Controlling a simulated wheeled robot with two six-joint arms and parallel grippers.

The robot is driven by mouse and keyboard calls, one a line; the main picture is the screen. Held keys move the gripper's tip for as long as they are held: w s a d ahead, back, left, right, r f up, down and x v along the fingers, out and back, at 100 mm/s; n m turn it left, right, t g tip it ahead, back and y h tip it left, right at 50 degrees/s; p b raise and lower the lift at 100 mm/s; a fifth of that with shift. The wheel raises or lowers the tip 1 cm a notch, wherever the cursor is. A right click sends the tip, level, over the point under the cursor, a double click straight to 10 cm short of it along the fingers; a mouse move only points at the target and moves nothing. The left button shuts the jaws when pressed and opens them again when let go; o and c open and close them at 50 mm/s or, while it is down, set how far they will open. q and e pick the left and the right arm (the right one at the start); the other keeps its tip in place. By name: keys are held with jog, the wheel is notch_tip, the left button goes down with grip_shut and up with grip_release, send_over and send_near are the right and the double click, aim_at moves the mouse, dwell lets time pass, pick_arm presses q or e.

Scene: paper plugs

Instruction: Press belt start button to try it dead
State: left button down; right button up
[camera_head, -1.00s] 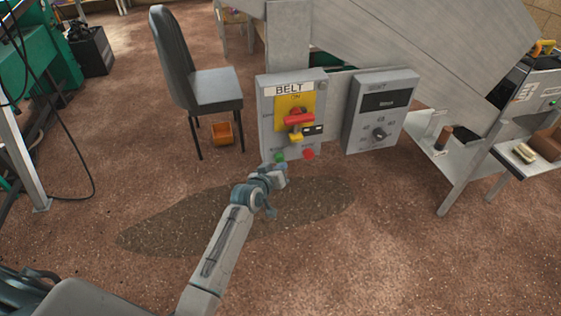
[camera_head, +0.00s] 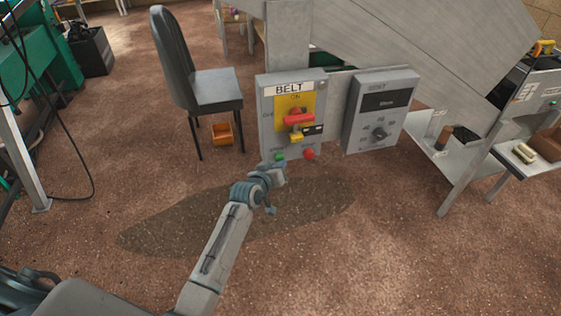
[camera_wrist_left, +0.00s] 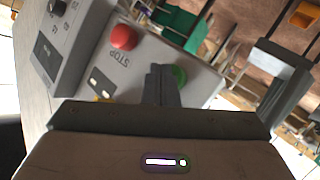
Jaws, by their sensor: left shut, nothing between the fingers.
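The grey belt box (camera_head: 266,118) is labelled BELT and carries a red rotary handle (camera_head: 298,118) on a yellow plate, with a yellow padlock (camera_head: 296,136) hanging at it. A green start button (camera_head: 280,155) and a red stop button (camera_head: 309,154) sit at its lower edge. My left gripper (camera_head: 281,167) is shut and empty, right at the green button. In the left wrist view my closed fingers (camera_wrist_left: 163,85) overlap the edge of the green button (camera_wrist_left: 179,75); I cannot tell whether they touch. The red stop button (camera_wrist_left: 124,37) is clear of them. My right gripper is out of view.
A grey control box (camera_head: 380,110) with a dark display and a knob stands right of the belt box. A grey chair (camera_head: 215,88) and an orange bin (camera_head: 222,133) are at the left. A low shelf table (camera_head: 462,178) is at the right. The floor in front is open.

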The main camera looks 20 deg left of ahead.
pick_arm(q)
jog(key=shift+w+a, duration=0.1)
jog(key=shift+w, duration=0.05)
dwell(0.4)
jog(key=shift+s+d+p, duration=0.5)
jog(key=shift+s+d, duration=0.05)
jog(key=shift+s, duration=0.25)
jog(key=s+d+p, duration=0.1)
jog(key=s, duration=0.1)
jog(key=s+d+p, duration=0.1)
jog(key=s, duration=0.1)
jog(key=shift+d, duration=0.4)
dwell(0.5)
